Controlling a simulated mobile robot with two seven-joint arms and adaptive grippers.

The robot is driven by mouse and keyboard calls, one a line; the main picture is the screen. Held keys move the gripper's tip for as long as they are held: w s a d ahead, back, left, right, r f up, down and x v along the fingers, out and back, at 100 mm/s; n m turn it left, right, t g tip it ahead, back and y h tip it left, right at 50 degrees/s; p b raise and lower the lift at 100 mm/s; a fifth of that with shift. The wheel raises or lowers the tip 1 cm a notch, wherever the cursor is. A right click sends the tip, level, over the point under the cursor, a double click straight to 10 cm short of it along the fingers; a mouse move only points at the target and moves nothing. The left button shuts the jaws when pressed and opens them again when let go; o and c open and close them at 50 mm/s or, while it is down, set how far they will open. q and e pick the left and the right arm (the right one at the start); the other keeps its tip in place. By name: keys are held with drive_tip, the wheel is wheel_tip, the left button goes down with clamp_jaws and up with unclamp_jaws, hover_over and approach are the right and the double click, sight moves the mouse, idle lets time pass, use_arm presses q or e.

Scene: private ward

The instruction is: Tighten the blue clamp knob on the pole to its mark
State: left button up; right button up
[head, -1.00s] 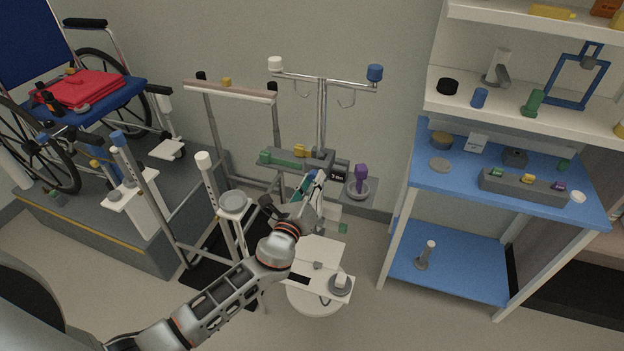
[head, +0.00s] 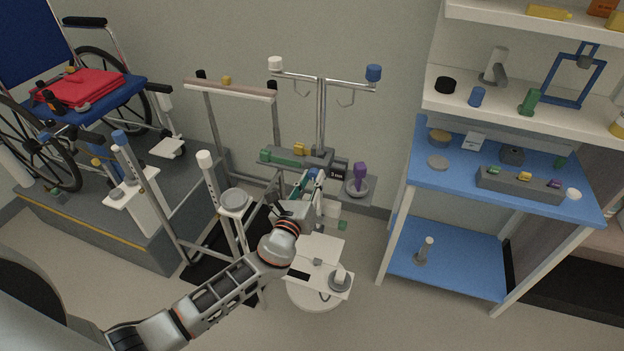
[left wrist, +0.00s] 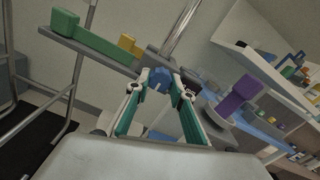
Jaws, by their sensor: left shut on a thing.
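The blue clamp knob (left wrist: 158,80) shows between my fingertips in the left wrist view, in front of a dark clamp body on the pole. The chrome pole (head: 321,112) stands upright near the wall, with two hooks and a white and a blue cap on its crossbar. My left gripper (head: 313,177) reaches up to the clamp from the front; it also shows in the left wrist view (left wrist: 166,88), with its green-lined fingers shut on the knob. In the head view the gripper mostly hides the knob. I cannot make out the mark. My right gripper is in neither view.
A rail with a green block (head: 281,158) and a yellow block (head: 299,149) lies left of the clamp. A purple item (head: 360,175) stands in a grey dish close at its right. A round white stand (head: 314,297) is below; blue shelving (head: 408,188) stands farther right.

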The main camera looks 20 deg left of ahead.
use_arm(q)
drive_tip(key=o, duration=1.1)
drive_tip(key=s, duration=1.2)
drive_tip(key=shift+a, duration=0.2)
drive_tip(key=s+f+n+g+h, duration=0.1)
drive_tip(key=s+f+n+g, duration=0.2)
drive_tip(key=s+f+n, duration=0.5)
drive_tip(key=s+f+n+g+h, duration=0.1)
drive_tip(key=s+f+n+g, duration=0.3)
drive_tip(key=s+f+n, duration=0.5)
drive_tip(key=s+n, duration=0.4)
drive_tip(key=n, duration=0.7)
drive_tip(key=shift+f, duration=0.25)
